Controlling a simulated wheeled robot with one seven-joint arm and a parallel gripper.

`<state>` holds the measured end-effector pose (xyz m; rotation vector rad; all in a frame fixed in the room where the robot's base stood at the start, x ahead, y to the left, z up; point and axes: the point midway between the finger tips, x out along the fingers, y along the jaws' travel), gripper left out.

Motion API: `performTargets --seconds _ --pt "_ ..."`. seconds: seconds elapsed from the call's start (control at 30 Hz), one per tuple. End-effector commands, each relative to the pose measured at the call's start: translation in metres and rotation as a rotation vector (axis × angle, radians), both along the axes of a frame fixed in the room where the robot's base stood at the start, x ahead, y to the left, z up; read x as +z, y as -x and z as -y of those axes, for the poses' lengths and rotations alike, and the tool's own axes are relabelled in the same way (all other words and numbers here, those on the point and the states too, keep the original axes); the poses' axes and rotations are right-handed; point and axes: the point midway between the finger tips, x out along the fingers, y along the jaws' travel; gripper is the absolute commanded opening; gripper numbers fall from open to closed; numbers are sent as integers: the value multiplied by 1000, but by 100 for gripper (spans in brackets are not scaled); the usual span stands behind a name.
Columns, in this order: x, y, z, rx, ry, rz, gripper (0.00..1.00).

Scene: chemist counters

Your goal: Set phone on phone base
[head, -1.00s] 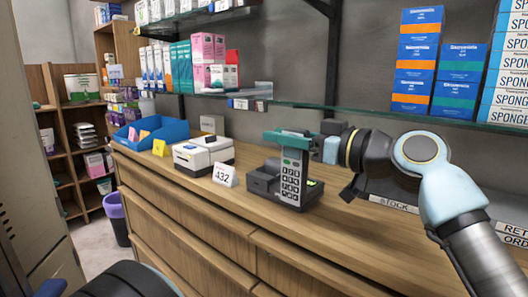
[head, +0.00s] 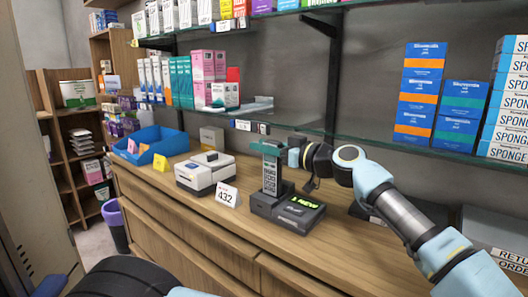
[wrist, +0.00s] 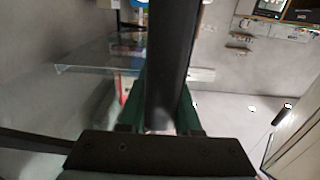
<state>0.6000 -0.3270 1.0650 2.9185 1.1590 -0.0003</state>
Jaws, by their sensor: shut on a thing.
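The phone (head: 270,178) is a dark handset with a grey keypad, held upright. My gripper (head: 267,148), with teal fingers, is shut on its upper part; the arm reaches in from the right. The black phone base (head: 288,212) sits on the wooden counter, its green display reading "1 NEW". The phone's lower end is at the left part of the base; I cannot tell whether it touches or is seated. In the wrist view the phone (wrist: 172,60) is a dark bar between the green fingers (wrist: 160,105).
A card reading 432 (head: 228,195) stands just left of the base. Farther left are a white printer-like device (head: 205,172) and a blue bin (head: 158,143). A glass shelf (head: 330,131) runs above the counter behind the arm. Bare counter lies in front of the base.

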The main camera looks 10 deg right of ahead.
Motion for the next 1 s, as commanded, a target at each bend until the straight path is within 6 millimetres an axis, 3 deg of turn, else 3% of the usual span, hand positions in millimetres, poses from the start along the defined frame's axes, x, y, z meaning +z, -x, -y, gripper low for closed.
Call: performTargets --seconds 0.2,0.53,0.57,0.6,0.8,1.0 --pt "-23 0 0 -1 -1 0 0" --pt "-28 1 0 -1 0 0 0" --pt "-28 1 0 0 0 0 33" --pt "-27 1 0 0 -1 -1 38" --pt "-27 1 0 0 -1 -1 60" --pt "-27 1 0 0 -1 -1 62"
